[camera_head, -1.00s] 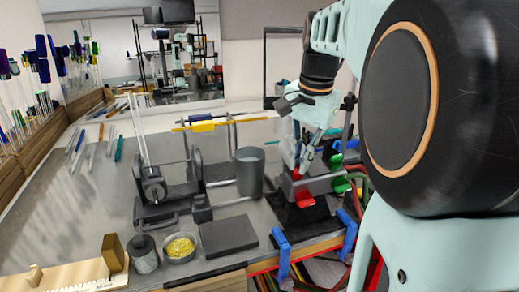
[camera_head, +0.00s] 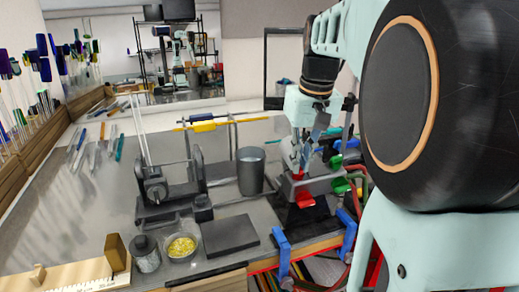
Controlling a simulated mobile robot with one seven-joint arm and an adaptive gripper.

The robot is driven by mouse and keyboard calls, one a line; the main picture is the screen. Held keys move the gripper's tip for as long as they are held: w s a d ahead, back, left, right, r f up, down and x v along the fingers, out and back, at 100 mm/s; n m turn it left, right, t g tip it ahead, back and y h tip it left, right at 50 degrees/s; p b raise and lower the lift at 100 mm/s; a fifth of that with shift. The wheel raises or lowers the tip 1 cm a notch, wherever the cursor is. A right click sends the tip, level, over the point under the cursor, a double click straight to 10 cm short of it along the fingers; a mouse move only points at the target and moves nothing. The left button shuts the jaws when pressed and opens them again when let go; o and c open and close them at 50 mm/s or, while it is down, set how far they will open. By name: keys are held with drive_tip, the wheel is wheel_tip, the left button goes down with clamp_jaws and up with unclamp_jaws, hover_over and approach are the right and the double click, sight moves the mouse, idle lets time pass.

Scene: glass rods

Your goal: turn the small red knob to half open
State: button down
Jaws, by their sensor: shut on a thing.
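The small red knob (camera_head: 297,177) shows at the front of a grey and black burner-like device on the right of the bench. My gripper (camera_head: 299,169) points down at it, with its fingertips closed around the knob. The fingers hide part of the knob, so I cannot read its exact angle. A larger red handle (camera_head: 306,198) sticks out just below, apart from the fingers.
Green knobs (camera_head: 341,186) and blue parts sit just right of the device. Blue clamps (camera_head: 283,255) and hoses are at the bench edge. A grey cylinder (camera_head: 250,171) and a dark flat block (camera_head: 229,234) stand to the left.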

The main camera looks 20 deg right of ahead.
drive_tip(key=shift+n, duration=0.9)
drive_tip(key=c, duration=2.1)
unclamp_jaws()
drive_tip(key=r, duration=0.4)
drive_tip(key=s+r, duration=0.1)
drive_tip(key=r, duration=0.3)
drive_tip(key=s+r, duration=0.1)
drive_tip(key=r, duration=0.3)
drive_tip(key=shift+f, duration=0.1)
